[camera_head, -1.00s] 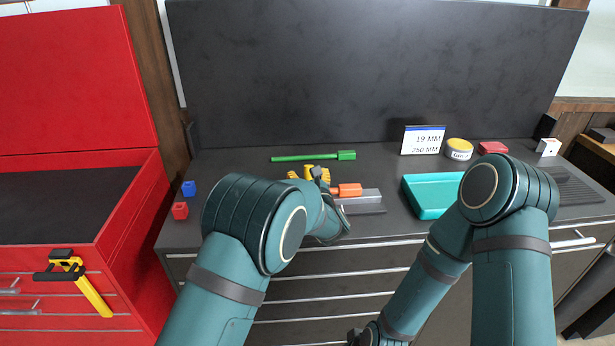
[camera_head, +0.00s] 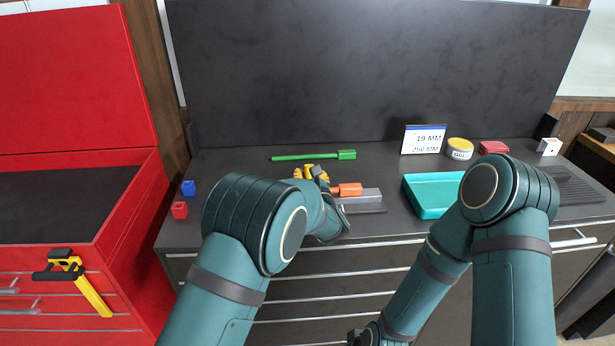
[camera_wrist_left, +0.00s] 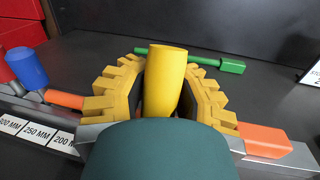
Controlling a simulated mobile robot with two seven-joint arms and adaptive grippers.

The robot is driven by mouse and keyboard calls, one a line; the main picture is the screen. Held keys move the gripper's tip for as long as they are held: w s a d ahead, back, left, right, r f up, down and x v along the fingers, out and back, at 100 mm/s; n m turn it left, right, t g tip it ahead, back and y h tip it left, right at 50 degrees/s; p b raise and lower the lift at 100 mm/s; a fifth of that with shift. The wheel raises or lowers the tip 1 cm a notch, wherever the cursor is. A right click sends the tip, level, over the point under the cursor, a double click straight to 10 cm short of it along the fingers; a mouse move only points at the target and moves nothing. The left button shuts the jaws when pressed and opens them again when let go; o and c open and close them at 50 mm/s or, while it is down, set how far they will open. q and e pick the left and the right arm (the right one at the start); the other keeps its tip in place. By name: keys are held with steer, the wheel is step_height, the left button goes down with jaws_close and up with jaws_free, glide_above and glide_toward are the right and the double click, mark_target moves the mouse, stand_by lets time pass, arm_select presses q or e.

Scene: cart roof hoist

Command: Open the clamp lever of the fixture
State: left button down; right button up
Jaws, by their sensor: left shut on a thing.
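The clamp lever shows in the left wrist view as a thick yellow post (camera_wrist_left: 168,75), upright with a slight tilt. My left gripper (camera_wrist_left: 166,95) has its yellow ridged fingers closed on either side of the lever, holding it. The lever's lower part is hidden by a dark teal shape in front. In the head view my left gripper (camera_head: 312,174) is mostly behind my own wrist. The grey fixture (camera_head: 364,195) with an orange part (camera_head: 350,189) lies just right of it on the bench. My right gripper is out of view below the head picture.
A green tool (camera_head: 310,156) lies behind the fixture. White millimetre labels (camera_wrist_left: 38,133) show at lower left in the wrist view.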

mark_target(306, 171)
arm_select(q)
steer(key=shift+s+d+f+t+b, duration=0.15)
steer(key=shift+s+t+b, duration=0.25)
steer(key=shift+b, duration=0.65)
steer(key=shift+s+f+t+b, duration=0.15)
steer(key=shift+s+t+b, duration=0.2)
steer(key=shift+b, duration=0.7)
steer(key=t+b, duration=0.1)
steer(key=s+t+b, duration=0.1)
steer(key=b, duration=0.1)
steer(key=shift+s+r+n+y+b, duration=0.2)
steer(key=shift+n+y+b, duration=0.1)
steer(key=shift+y, duration=0.1)
steer(key=shift+s+r+t+b, duration=0.2)
steer(key=shift+s+t+b, duration=0.25)
steer(key=shift+b, duration=0.2)
steer(key=shift+s+r+n+t+y, duration=0.2)
steer(key=shift+s+n+t+y, duration=0.35)
steer(key=shift+s+t, duration=0.35)
steer(key=shift+w, duration=0.1)
steer(key=c, duration=0.6)
jaws_free()
steer(key=shift+w, duration=0.1)
steer(key=shift+r, duration=0.1)
